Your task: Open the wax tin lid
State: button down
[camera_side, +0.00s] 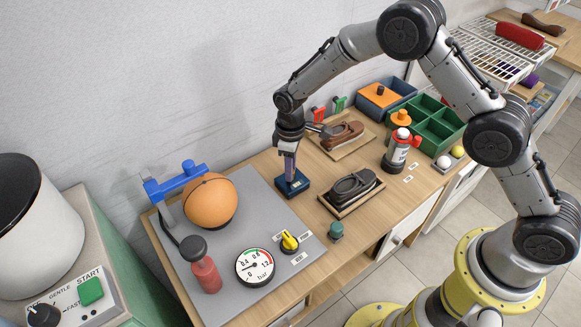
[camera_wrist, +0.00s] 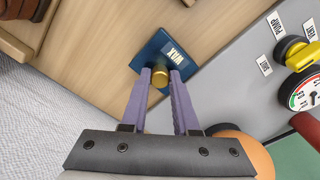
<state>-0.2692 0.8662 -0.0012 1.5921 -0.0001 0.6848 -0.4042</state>
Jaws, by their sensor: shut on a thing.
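The wax tin (camera_side: 292,186) is a small dark blue box on the wooden bench, beside the grey mat. In the wrist view its lid (camera_wrist: 150,52) is a blue square with a white WAX label and a brass knob (camera_wrist: 160,80). My gripper (camera_side: 289,174) points down over the tin. In the wrist view its purple fingers (camera_wrist: 161,74) stand on both sides of the knob and are shut on it. The lid appears to sit on the tin; I cannot tell if there is a gap.
An orange ball (camera_side: 210,201) in a blue-armed stand, a pressure gauge (camera_side: 255,267) and a yellow valve knob (camera_side: 289,242) are on the grey mat (camera_side: 240,232). A dark shoe (camera_side: 355,185) on a board and a small green jar (camera_side: 336,231) stand right of the tin.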

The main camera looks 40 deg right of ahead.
jog(key=shift+d, duration=0.1)
jog(key=d, duration=0.7)
jog(key=shift+d, duration=0.1)
jog(key=c, duration=0.7)
grip_release()
jog(key=shift+o, duration=0.2)
jog(key=shift+r, duration=0.1)
notch_tip(320, 180, up, 14)
